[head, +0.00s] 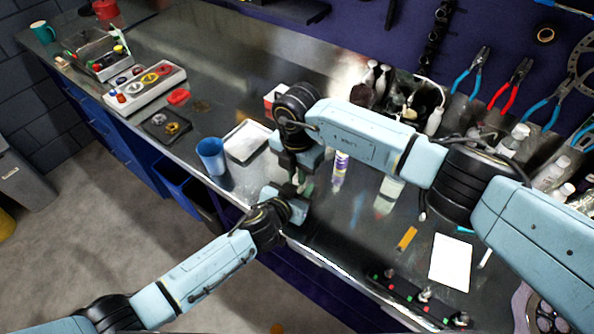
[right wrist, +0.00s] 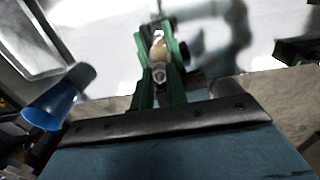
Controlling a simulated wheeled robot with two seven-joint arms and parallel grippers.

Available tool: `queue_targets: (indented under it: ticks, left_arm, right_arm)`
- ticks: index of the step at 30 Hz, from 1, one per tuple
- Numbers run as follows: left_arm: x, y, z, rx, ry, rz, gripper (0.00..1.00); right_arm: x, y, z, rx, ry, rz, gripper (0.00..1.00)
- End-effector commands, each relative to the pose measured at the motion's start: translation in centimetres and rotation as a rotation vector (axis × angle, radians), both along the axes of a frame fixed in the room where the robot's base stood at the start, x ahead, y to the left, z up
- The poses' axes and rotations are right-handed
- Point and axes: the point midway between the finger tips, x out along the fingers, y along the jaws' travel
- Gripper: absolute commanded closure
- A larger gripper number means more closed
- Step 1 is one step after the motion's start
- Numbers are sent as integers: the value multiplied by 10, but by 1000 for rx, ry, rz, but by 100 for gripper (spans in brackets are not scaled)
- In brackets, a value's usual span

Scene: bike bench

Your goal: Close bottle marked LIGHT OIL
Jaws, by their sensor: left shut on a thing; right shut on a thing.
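My right gripper (head: 297,176) points down over the front edge area of the bench, directly above and touching or nearly touching my left gripper (head: 296,193). In the right wrist view, the green fingers of my right gripper (right wrist: 160,62) are shut on a small pale rounded thing (right wrist: 158,48), which looks like the cap at the bottle's top. My left gripper is shut on what seems to be the bottle's body, mostly hidden by both grippers in the head view. The LIGHT OIL marking cannot be read, and how the cap sits cannot be told.
A blue cup (head: 211,156) and a pale tray (head: 247,141) stand left of my grippers. A small purple-and-white bottle (head: 340,169) stands just right. A white sheet (head: 451,262) and an orange piece (head: 407,238) lie farther right. Bottles and pliers line the back right.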

Motion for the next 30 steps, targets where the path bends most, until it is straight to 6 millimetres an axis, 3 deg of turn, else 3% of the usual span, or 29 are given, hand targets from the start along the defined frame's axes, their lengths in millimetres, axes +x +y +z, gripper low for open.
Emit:
queue_targets:
  ticks: [5, 6, 12, 23, 30]
  left_arm:
    - [0, 0, 0, 0, 0, 0, 100]
    - [0, 0, 0, 0, 0, 0, 100]
    - [0, 0, 0, 0, 0, 0, 100]
    - [0, 0, 0, 0, -1, 0, 100]
    - [0, 0, 0, 0, -1, 0, 100]
  right_arm:
    - [0, 0, 0, 0, 0, -44, 100]
    - [0, 0, 0, 0, 0, -43, 83]
    - [0, 0, 0, 0, 0, -41, 60]
    - [1, 0, 8, 0, -1, -41, 60]
    - [2, 0, 55, 1, -5, -40, 60]
